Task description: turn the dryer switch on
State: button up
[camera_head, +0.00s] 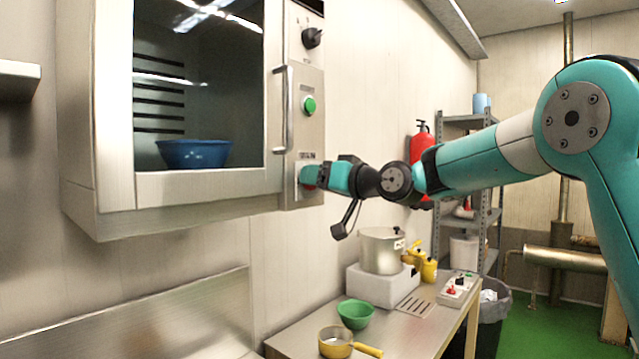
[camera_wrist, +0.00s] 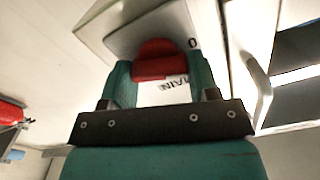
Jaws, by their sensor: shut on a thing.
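The dryer (camera_head: 110,130) is a pale wall cabinet with a glass door at the left of the head view. Its control panel (camera_head: 312,135) runs down the right side. A red rotary switch (camera_wrist: 155,60) sits low on that panel, with "MAIN" and "0" printed beside it in the wrist view. My gripper (camera_head: 311,177) reaches the panel's lower end and mostly hides the switch in the head view. In the wrist view the teal fingers of my gripper (camera_wrist: 160,72) are shut on the red switch, one on each side.
The panel also carries a black knob (camera_head: 312,38) and a green button (camera_head: 309,106). A vertical door handle (camera_head: 284,110) stands close beside the panel. Below is a table (camera_head: 405,335) with a pot (camera_head: 381,252), a green bowl (camera_head: 356,313) and a yellow-handled pan (camera_head: 337,341).

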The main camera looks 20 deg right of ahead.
jog(key=m, duration=0.3)
jog(key=shift+d+m, duration=0.1)
jog(key=shift+m, duration=0.3)
jog(key=m, duration=0.3)
jog(key=shift+m, duration=0.3)
jog(key=m+p, duration=0.1)
jog(key=m, duration=0.3)
jog(key=shift+w+d+f, duration=0.1)
jog(key=shift+f+m+p, duration=0.1)
jog(key=shift+m+p, duration=0.65)
jog(key=shift+m, duration=0.85)
jog(key=o, duration=0.9)
